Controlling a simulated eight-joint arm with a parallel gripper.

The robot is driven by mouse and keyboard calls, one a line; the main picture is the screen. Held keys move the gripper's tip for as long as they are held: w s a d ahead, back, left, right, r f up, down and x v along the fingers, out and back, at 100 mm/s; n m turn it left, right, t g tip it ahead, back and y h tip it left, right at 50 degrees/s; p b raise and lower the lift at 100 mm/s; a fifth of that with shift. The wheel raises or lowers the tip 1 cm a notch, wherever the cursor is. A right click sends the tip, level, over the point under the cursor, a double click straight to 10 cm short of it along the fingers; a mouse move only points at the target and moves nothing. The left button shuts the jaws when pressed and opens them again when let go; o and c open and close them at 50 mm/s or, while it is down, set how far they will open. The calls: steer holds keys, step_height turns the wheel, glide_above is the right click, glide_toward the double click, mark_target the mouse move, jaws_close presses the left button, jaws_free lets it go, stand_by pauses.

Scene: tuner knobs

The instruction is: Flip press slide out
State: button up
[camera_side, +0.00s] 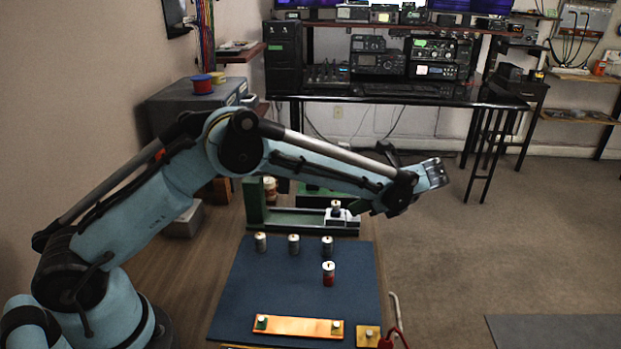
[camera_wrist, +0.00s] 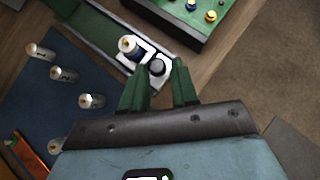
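A long green press fixture (camera_side: 285,219) lies behind the blue mat, with an upright green block at its left end. At its right end is a white slide carriage (camera_wrist: 136,64) bearing a standing cylinder (camera_wrist: 130,46) with a tan top and blue lower part, and a dark round knob (camera_wrist: 157,67). In the side view the cylinder (camera_side: 336,208) stands left of my gripper (camera_side: 357,208). In the wrist view my gripper (camera_wrist: 161,64) has its green fingers apart, with the knob just beyond and between the tips. Contact with the knob cannot be told.
Several pale cylinders (camera_side: 294,244) stand on the blue mat (camera_side: 290,290); one has a red base (camera_side: 328,274). An orange bar (camera_side: 298,327) and small orange block (camera_side: 368,337) lie at the front. A green box (camera_wrist: 180,18) with coloured knobs stands behind the fixture.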

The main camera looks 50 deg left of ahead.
steer(key=o, duration=0.4)
steer(key=shift+c, duration=0.2)
steer(key=shift+d, duration=0.1)
steer(key=v, duration=1.2)
steer(key=s+a+r+n+t+h, duration=0.3)
steer(key=s+a+r+n+h, duration=0.25)
steer(key=s+a+n, duration=0.25)
steer(key=s+a+f+n+t+h, duration=0.1)
steer(key=s+f+n+t, duration=0.1)
steer(key=s+n, duration=0.3)
steer(key=s+a+f+n+t+h, duration=0.1)
steer(key=s+f+n+t+h, duration=0.1)
steer(key=s+n, duration=0.3)
steer(key=s+f, duration=0.1)
steer(key=s, duration=0.3)
steer(key=shift+a, duration=0.4)
